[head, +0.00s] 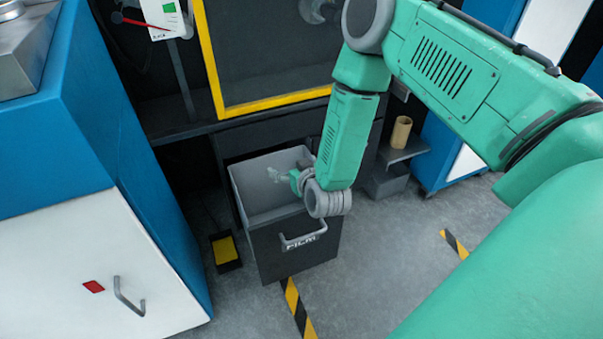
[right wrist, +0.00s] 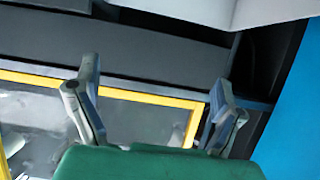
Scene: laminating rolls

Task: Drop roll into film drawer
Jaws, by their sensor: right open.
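The film drawer (head: 262,238), a dark grey box with a bar handle and a "FILM" label, stands pulled open below the yellow-framed machine. Its visible inside looks empty, though my right arm hides part of it. My right gripper (head: 278,175) is over the drawer opening. In the right wrist view, its two fingers (right wrist: 155,88) are spread apart with nothing between them. A tan, hollow-looking roll (head: 401,132) stands upright on a small dark ledge right of the drawer, apart from the gripper. My left gripper is not in view.
A blue and white cabinet (head: 75,250) stands on the left. A small yellow and black block (head: 225,250) is on the floor beside the drawer. The yellow-framed window (head: 270,107) is behind the drawer. Striped tape marks the otherwise open floor in front.

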